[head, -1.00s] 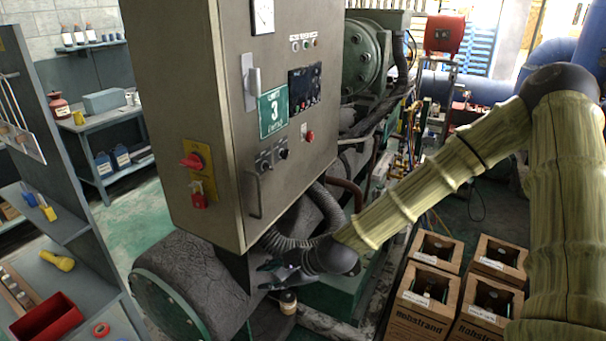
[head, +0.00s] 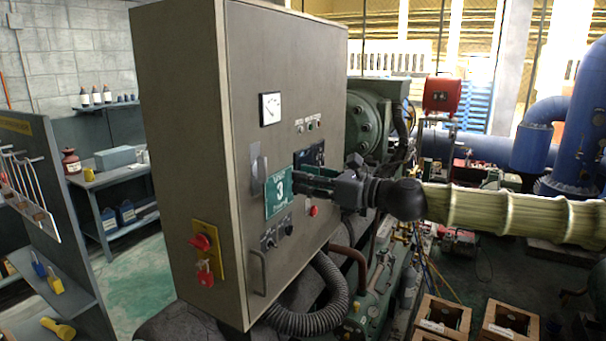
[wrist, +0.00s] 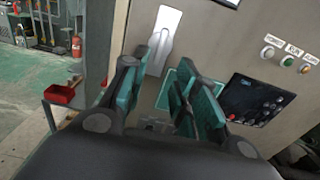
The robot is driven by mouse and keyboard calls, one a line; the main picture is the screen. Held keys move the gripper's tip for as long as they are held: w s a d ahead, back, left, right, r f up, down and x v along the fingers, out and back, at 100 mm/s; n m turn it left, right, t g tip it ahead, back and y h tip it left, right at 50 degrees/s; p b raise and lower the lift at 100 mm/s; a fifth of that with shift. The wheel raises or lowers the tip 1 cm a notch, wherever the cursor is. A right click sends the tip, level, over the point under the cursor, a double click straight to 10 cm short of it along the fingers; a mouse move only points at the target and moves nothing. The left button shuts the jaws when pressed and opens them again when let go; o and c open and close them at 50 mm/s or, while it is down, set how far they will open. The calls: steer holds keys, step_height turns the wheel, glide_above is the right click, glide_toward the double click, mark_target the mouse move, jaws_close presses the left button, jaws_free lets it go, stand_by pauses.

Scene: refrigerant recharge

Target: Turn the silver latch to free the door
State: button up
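The silver latch (head: 256,166) is on the front of the grey cabinet's door (head: 240,110), left of my gripper in the head view. In the wrist view the latch (wrist: 161,42) stands upright, slightly tilted, on a pale plate beyond the fingertips. My gripper (head: 298,180) is in front of the door, right of the latch and overlapping the green number 3 sign (head: 277,196). In the wrist view my gripper (wrist: 164,88) has its teal-padded fingers apart with nothing between them. The latch looks clear of the fingers; the exact gap cannot be told.
A red switch with a red padlock (head: 205,272) is on the cabinet's left side. A door handle (head: 258,272), knobs (head: 268,243) and a dark control panel (wrist: 252,98) are near the sign. Machinery with hoses (head: 318,305) stands below and behind.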

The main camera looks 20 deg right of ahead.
mark_target(266, 170)
steer(key=b+x, duration=0.6)
steer(key=x, duration=0.3)
steer(key=shift+w+b, duration=0.2)
steer(key=shift+b, duration=0.2)
steer(key=shift+a+r, duration=0.1)
steer(key=shift+a, duration=0.05)
steer(key=c, duration=0.6)
steer(key=shift+s, duration=0.1)
jaws_close()
steer(key=n+b, duration=0.2)
steer(key=n, duration=0.2)
steer(key=shift+r, duration=0.1)
steer(key=shift+n, duration=0.3)
